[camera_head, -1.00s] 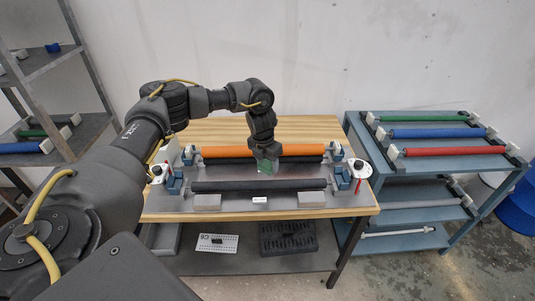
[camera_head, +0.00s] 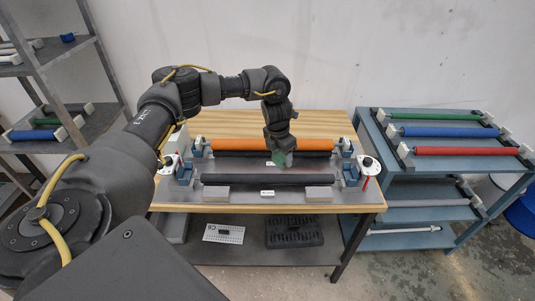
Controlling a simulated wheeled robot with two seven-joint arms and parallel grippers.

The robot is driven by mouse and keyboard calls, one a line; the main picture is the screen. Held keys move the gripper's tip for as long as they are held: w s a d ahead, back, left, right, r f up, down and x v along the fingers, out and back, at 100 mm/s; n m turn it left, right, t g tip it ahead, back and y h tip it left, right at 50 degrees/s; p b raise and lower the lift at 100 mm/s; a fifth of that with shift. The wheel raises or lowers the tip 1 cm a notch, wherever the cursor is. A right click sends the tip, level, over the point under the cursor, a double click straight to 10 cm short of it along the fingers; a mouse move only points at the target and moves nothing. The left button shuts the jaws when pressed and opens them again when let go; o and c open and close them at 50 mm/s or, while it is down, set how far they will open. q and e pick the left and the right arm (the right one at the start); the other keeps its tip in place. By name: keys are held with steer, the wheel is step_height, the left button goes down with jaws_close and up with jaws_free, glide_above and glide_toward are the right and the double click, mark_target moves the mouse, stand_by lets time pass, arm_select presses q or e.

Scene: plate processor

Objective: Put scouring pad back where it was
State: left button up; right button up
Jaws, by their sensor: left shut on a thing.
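A green scouring pad (camera_head: 281,160) is held in my left gripper (camera_head: 280,152) over the middle of the machine on the wooden table. My gripper points down and is shut on the pad. The pad is at the orange roller (camera_head: 240,145) and the dark roller just in front of it. I cannot tell whether it touches them. The gripper hides part of both rollers. My right gripper is not in view.
A black roller (camera_head: 268,180) lies in front, with two grey blocks (camera_head: 216,193) before it. Blue roller holders and white round units flank the machine. A blue shelf cart (camera_head: 390,165) with green, blue and red rollers stands right. Another shelf rack (camera_head: 95,125) stands left.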

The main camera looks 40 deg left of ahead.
arm_select(q)
steer(key=s+d+r+m+g+b, duration=0.1)
steer(key=s+d+m+b, duration=0.1)
steer(key=s+d+m, duration=0.5)
steer(key=s+d+r+m+g+h+b, duration=0.1)
steer(key=s+d+m+b, duration=0.2)
steer(key=s+d+m, duration=0.5)
steer(key=m, duration=0.8)
steer(key=shift+s+r+g, duration=0.15)
steer(key=shift+r+g, duration=0.15)
steer(key=shift+g, duration=0.1)
